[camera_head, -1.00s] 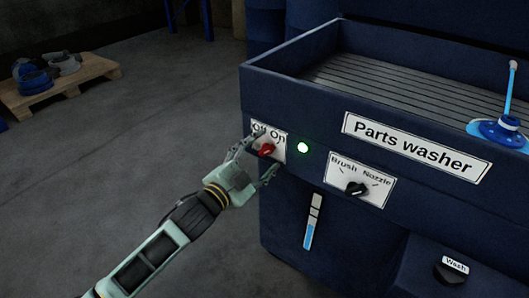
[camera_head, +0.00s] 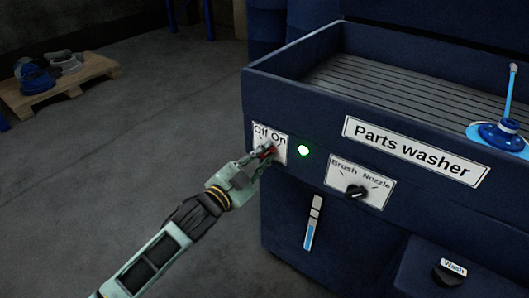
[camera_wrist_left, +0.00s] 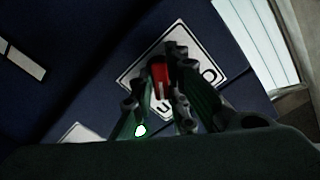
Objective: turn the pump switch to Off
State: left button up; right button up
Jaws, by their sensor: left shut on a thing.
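The pump switch is a red knob (camera_head: 268,153) on a white Off/On plate (camera_head: 263,130) on the front of the parts washer. My left gripper (camera_head: 262,156) is at the plate with its fingers closed around the red knob. In the left wrist view the red knob (camera_wrist_left: 160,77) shows between the two fingers (camera_wrist_left: 160,90), with a white mark on it. The fingers hide part of the knob and plate. A green lamp (camera_head: 304,151) right of the plate is lit. My right gripper is not in view.
The parts washer (camera_head: 330,128) has a Brush/Nozzle knob (camera_head: 356,191), a level gauge (camera_head: 313,222) and a Wash knob (camera_head: 449,272). A blue brush-like tool (camera_head: 499,133) stands at the basin's right. A pallet (camera_head: 62,85) with parts lies far left. The floor between is clear.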

pick_arm(q)
jog(key=n+p, duration=0.3)
jog(key=n, duration=0.3)
jog(key=n+p, duration=0.2)
jog(key=n, duration=0.5)
jog(key=shift+w+a, duration=0.1)
jog(key=shift+a, duration=0.05)
jog(key=n, duration=0.3)
jog(key=shift+f, duration=0.1)
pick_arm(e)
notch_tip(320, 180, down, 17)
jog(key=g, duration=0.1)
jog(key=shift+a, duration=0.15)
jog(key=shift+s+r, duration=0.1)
pick_arm(q)
jog(key=o, duration=1.6)
jog(key=shift+c, duration=0.2)
jog(key=shift+a, duration=0.15)
jog(key=p+v, duration=0.2)
jog(key=v, duration=0.4)
jog(key=shift+s+a+p, duration=0.2)
jog(key=shift+s+p, duration=0.15)
jog(key=shift+s, duration=0.05)
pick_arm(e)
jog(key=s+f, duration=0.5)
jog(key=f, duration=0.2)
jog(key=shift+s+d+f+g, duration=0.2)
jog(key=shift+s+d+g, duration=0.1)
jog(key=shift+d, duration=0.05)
